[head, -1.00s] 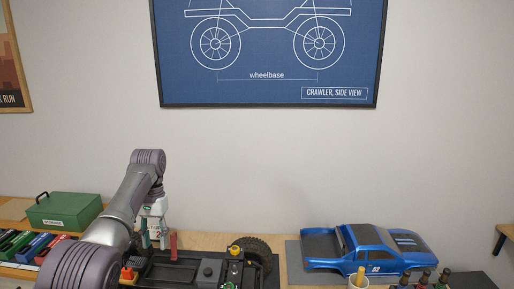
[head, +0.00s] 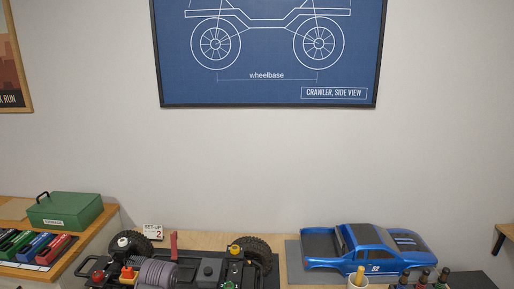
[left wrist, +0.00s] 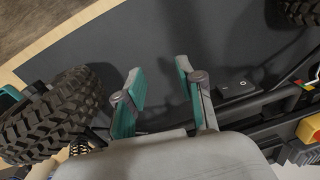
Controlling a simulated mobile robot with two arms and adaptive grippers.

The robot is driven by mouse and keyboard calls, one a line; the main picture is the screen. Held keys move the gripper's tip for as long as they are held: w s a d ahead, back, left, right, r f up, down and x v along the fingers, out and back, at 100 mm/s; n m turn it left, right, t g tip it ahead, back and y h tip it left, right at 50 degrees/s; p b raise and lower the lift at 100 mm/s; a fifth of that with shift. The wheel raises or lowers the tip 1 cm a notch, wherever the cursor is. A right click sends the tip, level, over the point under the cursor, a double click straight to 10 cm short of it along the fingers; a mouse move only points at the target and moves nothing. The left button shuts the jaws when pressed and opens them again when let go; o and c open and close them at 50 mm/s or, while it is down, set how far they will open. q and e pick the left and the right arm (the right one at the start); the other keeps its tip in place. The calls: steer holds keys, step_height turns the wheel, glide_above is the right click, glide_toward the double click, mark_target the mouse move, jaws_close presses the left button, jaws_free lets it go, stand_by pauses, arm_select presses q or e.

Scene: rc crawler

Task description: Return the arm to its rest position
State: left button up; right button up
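My left gripper (left wrist: 160,80) shows in the left wrist view with its two teal-padded fingers apart and nothing between them. It hangs over a dark mat (left wrist: 130,35), beside a knobby black tire (left wrist: 45,120) and the dark crawler chassis parts (left wrist: 255,105). In the head view one rounded grey link of my left arm stands low in front of the crawler chassis (head: 210,270), hiding part of it. The left gripper itself is outside the head view. My right gripper is in neither view.
A blue truck body (head: 365,248) sits right of the chassis. A green box (head: 65,210) and colored trays (head: 35,246) stand at left. A small set-up card (head: 153,232) stands behind the chassis. Bottles (head: 422,278) are at the front right.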

arm_select(q)
steer(key=s+d+f+t, duration=0.1)
steer(key=s+f, duration=0.1)
steer(key=s, duration=0.7)
steer(key=s+d+f+t, duration=0.1)
steer(key=s+f, duration=0.1)
steer(key=s, duration=0.6)
steer(key=s+d+r+t+h, duration=0.1)
steer(key=s+r, duration=0.5)
steer(key=s, duration=0.7)
step_height(320, 180, down, 27)
steer(key=g+b, duration=0.1)
steer(key=b, duration=0.1)
steer(key=s+a+f+g+b, duration=0.1)
steer(key=s+a+f+b, duration=0.1)
steer(key=s+f, duration=1.5)
step_height(320, 180, down, 2)
steer(key=shift+s+a+f+m, duration=0.1)
steer(key=shift+s+a+m, duration=0.2)
steer(key=shift+s+a, duration=0.05)
